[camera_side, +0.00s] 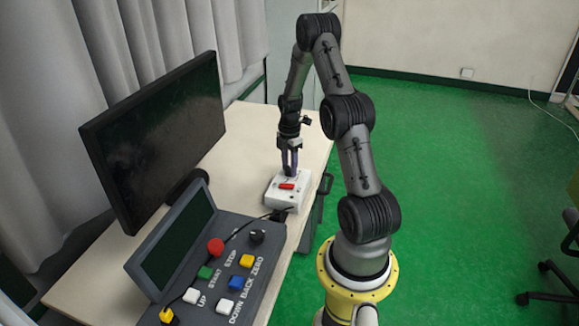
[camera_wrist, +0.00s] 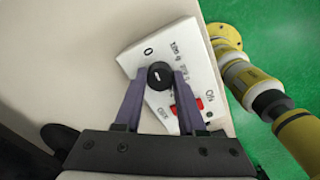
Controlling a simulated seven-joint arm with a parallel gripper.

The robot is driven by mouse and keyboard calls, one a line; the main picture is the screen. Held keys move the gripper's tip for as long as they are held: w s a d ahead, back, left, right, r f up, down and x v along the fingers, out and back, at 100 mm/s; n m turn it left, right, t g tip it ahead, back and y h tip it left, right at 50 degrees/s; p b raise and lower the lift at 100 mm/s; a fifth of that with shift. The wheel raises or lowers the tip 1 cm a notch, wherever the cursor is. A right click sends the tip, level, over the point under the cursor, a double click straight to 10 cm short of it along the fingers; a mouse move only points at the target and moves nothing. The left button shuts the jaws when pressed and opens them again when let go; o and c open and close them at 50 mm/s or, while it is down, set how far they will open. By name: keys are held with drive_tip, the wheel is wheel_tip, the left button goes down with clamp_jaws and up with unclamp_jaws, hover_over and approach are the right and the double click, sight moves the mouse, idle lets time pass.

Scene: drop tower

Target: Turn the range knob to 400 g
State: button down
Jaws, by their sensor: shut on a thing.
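The range knob (camera_wrist: 160,76) is a round black knob with a small light mark on top. It sits on a white box (camera_wrist: 185,40) with black lettering and a red switch (camera_wrist: 188,106). My gripper (camera_wrist: 160,80) is shut on the knob, one purple finger on each side of it. The lettering near the knob is too small to read surely.
A control panel (camera_side: 262,268) with coloured buttons and a red stop button (camera_side: 215,246) stands at the front left of the table. A dark monitor (camera_side: 160,135) stands behind it. The bare tabletop (camera_side: 240,150) lies left of my gripper. Green floor is to the right.

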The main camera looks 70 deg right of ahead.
drive_tip(key=m, duration=0.8)
drive_tip(key=shift+m, duration=0.3)
drive_tip(key=m, duration=0.4)
drive_tip(key=shift+r+m, duration=0.1)
drive_tip(key=shift+m, duration=0.2)
drive_tip(key=m, duration=1.3)
drive_tip(key=shift+m, duration=0.3)
drive_tip(key=m, duration=0.4)
drive_tip(key=shift+m, duration=2.1)
